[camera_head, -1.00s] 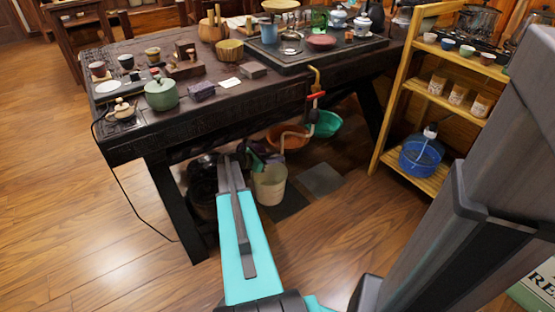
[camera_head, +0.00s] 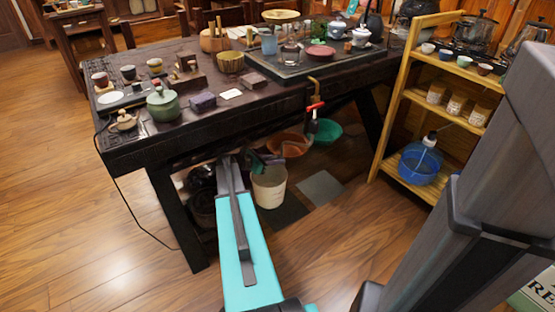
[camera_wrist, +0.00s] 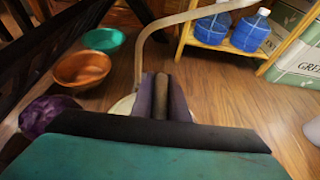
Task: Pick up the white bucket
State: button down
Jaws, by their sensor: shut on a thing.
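The white bucket (camera_head: 269,188) is upright under the dark table, beside my gripper (camera_head: 247,165), in the head view. In the wrist view only slivers of its pale rim (camera_wrist: 122,106) show behind my gripper (camera_wrist: 160,98). The dark fingers are shut, with a brown rod-like piece between them. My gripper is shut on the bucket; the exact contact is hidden. Whether the bucket's bottom touches the floor I cannot tell.
An orange bowl (camera_wrist: 82,70) and a green bowl (camera_wrist: 104,39) lie close by under the table (camera_head: 140,148). A pale curved tube (camera_wrist: 141,48) passes near my gripper. Open floor lies in front.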

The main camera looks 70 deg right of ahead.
jog(key=shift+r, duration=0.3)
dwell(0.5)
jog(key=shift+s, duration=0.1)
